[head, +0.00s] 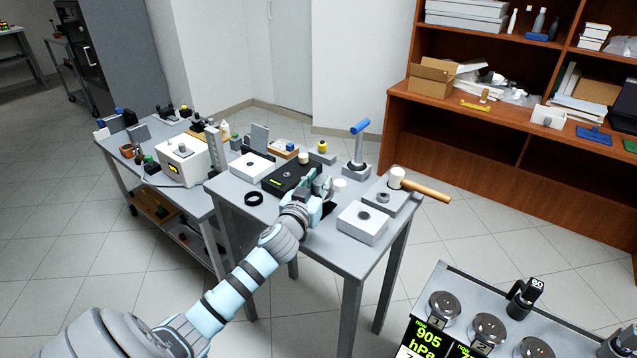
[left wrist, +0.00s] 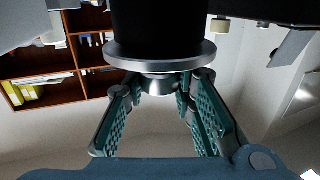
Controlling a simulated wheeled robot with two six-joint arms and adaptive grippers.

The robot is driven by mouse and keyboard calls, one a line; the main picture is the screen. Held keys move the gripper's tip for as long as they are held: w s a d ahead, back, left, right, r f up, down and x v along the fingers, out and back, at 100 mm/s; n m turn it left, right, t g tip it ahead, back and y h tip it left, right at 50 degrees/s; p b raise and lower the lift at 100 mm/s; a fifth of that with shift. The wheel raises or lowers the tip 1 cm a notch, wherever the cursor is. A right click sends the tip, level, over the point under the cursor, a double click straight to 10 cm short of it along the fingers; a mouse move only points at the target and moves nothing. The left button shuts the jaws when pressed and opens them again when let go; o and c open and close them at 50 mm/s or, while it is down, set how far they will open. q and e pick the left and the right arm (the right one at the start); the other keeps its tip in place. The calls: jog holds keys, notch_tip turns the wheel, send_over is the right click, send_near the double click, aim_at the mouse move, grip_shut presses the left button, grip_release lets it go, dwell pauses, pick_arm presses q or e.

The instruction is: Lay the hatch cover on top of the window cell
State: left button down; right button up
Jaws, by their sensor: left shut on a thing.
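My left gripper (head: 322,188) is over the middle of the near grey table, and its arm hides part of the tabletop. In the left wrist view its two fingers (left wrist: 162,105) are closed around the narrow grey neck of a round grey-rimmed piece (left wrist: 160,55), which I take to be the hatch cover. A black body adjoins the rim; I cannot tell whether it belongs to the piece or lies behind it. The window cell is not certain: a white box (head: 362,231) with a dark round spot on top stands right of the gripper. My right gripper is not in view.
A black box (head: 285,183) with a yellow display, a black ring (head: 254,199) and another white box (head: 252,167) are left of the gripper. A blue-topped post (head: 357,150) stands behind. A wooden-handled tool (head: 428,190) overhangs the right edge.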

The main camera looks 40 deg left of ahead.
pick_arm(q)
jog(key=c, duration=1.3)
grip_release()
jog(key=shift+s, duration=0.1)
jog(key=v, duration=1.2)
jog(key=shift+d, duration=0.1)
